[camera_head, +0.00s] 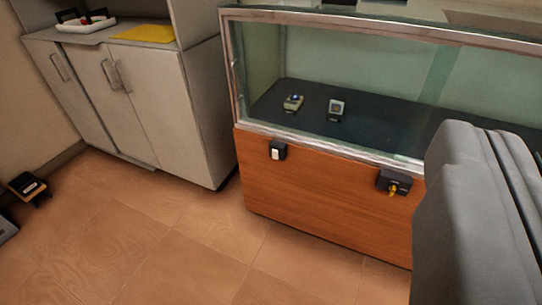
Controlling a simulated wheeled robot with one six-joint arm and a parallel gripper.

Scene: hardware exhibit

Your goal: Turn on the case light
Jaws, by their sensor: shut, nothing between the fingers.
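The glass display case (330,185) has a wooden lower front and stands at the centre right. A small black switch box with a white rocker (277,153) is fixed on the upper left of its wooden front. A black lock-like box (394,181) with a yellow piece, perhaps a key, is fixed farther right. No lit lamp can be made out inside the case. My gripper (485,135) is the grey shape at the lower right, shut and empty. It is apart from the switch in the picture and hides the case's lower right part.
Two small items, one on the left (293,102) and one on the right (337,108), sit on the dark case floor. A grey cabinet (150,100) stands left, with a tray (85,24) and a yellow cloth-like sheet (146,33) on top. A small dark stool-like object (28,187) is at far left. The tiled floor is clear.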

